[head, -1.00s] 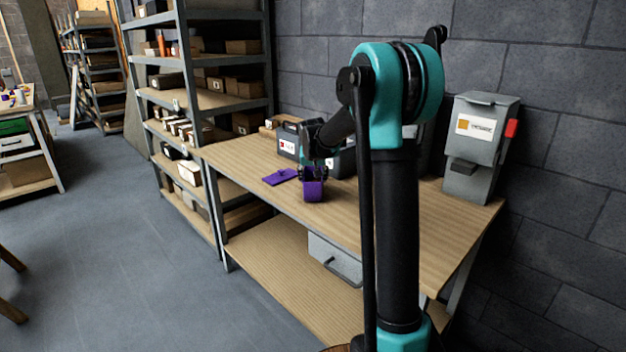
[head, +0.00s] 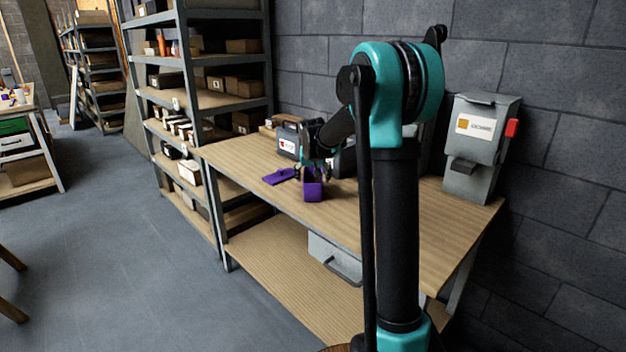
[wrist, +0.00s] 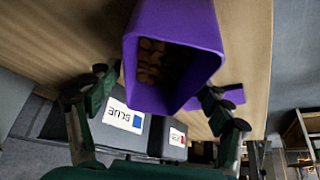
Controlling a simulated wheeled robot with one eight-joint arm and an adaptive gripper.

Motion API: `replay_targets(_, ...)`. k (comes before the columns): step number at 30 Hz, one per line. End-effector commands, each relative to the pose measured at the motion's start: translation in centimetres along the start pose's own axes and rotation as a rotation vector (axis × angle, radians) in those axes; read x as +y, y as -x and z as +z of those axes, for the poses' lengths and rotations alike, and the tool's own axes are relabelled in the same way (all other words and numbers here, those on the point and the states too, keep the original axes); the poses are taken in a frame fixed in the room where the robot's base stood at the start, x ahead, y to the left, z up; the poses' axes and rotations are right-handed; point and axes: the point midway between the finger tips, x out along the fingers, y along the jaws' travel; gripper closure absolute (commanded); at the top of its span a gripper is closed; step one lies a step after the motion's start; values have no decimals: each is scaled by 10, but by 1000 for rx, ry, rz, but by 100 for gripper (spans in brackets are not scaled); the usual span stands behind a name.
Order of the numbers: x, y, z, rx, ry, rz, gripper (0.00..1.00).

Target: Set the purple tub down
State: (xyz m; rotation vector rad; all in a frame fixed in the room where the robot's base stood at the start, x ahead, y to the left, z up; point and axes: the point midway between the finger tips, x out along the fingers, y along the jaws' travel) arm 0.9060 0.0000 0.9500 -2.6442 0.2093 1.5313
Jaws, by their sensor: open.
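The purple tub (head: 313,190) stands on the wooden workbench (head: 413,221) near its front edge. In the wrist view the tub (wrist: 206,26) is open-topped, and brown pieces (wrist: 151,62) show inside it. My gripper (head: 314,172) is at the tub's top. In the wrist view its fingers (wrist: 160,108) are spread on either side of the tub's rim. They look apart from the walls, though contact on the far sides is hard to tell. A flat purple piece (head: 279,176), likely a lid, lies on the bench just left of the tub.
Dark cases with labels (head: 288,144) stand behind the tub; one label (wrist: 124,117) reads "BLUE" in the wrist view. A grey box with a red part (head: 480,145) stands at the bench's right end. Shelving (head: 205,98) rises at the left. The bench's right front is clear.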

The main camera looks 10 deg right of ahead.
Motion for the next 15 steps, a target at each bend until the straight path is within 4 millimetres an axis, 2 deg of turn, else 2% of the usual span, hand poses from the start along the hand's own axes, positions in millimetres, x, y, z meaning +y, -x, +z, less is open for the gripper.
replay_targets(5, 0, 26, 1, 0, 1, 0, 20)
replay_targets(15, 0, 93, 1, 0, 0, 0, 20)
